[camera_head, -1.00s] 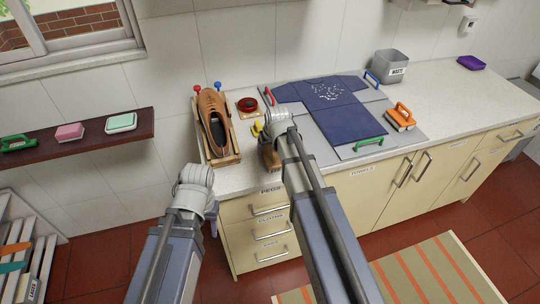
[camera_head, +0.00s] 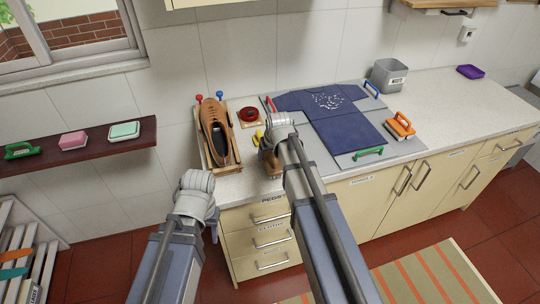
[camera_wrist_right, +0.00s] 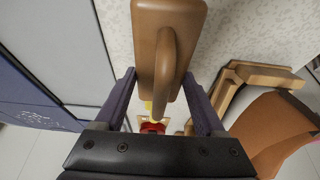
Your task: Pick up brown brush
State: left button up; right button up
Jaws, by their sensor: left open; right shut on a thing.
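The brown brush (camera_wrist_right: 150,22) sits between the two fingers of my right gripper (camera_wrist_right: 158,108) in the right wrist view, its arched handle pointing toward the palm. The gripper is shut on it. In the head view the brush (camera_head: 268,162) shows as a brown piece beside my right wrist, partly hidden by the arm, over the counter's front left part. I cannot tell whether it touches the counter. My left gripper (camera_head: 213,229) hangs in front of the counter's left end, mostly hidden behind its own wrist. It is open, with nothing seen in it.
A brown shoe (camera_head: 216,128) lies in a wooden frame left of the brush. A red round item (camera_head: 249,114) is behind it. Blue cloth (camera_head: 345,133) covers a grey board (camera_head: 402,149) to the right. A grey bin (camera_head: 389,76) stands behind. The right counter is mostly clear.

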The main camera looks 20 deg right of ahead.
notch_tip(320, 180, up, 8)
jog(key=p, duration=0.7)
jog(key=shift+r, duration=0.2)
jog(key=o, duration=1)
jog(key=shift+c, duration=0.2)
jog(key=c, duration=0.7)
